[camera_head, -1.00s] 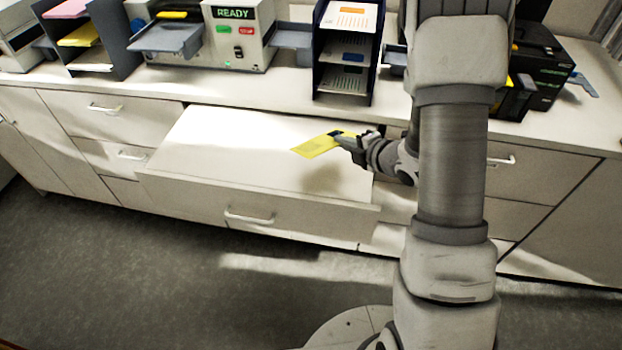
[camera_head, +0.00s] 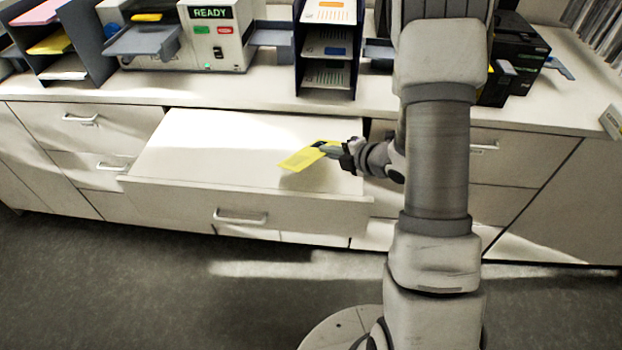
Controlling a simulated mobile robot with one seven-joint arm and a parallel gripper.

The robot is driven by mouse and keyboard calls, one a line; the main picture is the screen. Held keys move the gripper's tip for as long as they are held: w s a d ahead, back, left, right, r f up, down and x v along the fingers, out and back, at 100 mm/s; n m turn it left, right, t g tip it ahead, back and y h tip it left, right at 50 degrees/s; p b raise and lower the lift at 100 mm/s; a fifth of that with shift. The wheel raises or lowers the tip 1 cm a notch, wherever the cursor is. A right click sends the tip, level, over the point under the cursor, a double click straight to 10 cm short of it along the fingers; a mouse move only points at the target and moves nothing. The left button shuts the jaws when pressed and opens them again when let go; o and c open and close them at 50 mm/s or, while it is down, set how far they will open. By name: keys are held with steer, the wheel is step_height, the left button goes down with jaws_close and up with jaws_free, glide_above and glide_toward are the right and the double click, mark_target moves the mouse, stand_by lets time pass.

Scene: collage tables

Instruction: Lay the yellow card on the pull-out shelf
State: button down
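The yellow card (camera_head: 298,160) is a thin flat sheet near the right part of the pull-out shelf. My gripper (camera_head: 325,148) comes in from the right and is shut on the card's right end. The pull-out shelf (camera_head: 210,150) is white and stands drawn out from the cabinet, with a handle on its front. The card is over the shelf's surface, slightly tilted. I cannot tell whether any edge touches the shelf. The fingertips partly cover the card's right end.
A machine with a READY display (camera_head: 212,40) stands on the counter (camera_head: 270,88) behind the shelf. A dark rack of sheets (camera_head: 328,48) is right of it, and a paper sorter (camera_head: 65,45) is at the left. The shelf's left and middle are bare.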

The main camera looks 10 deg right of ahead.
steer(key=shift+f+b, duration=2.1)
steer(key=shift+f, duration=0.2)
steer(key=c, duration=1.3)
jaws_free()
steer(key=shift+o, duration=0.2)
steer(key=shift+p+v, duration=0.75)
steer(key=shift+v, duration=3.25)
step_height(320, 180, up, 7)
steer(key=s+d+p, duration=0.1)
steer(key=s+p, duration=0.1)
steer(key=p, duration=0.3)
steer(key=shift+d+r, duration=0.2)
steer(key=shift+r, duration=0.05)
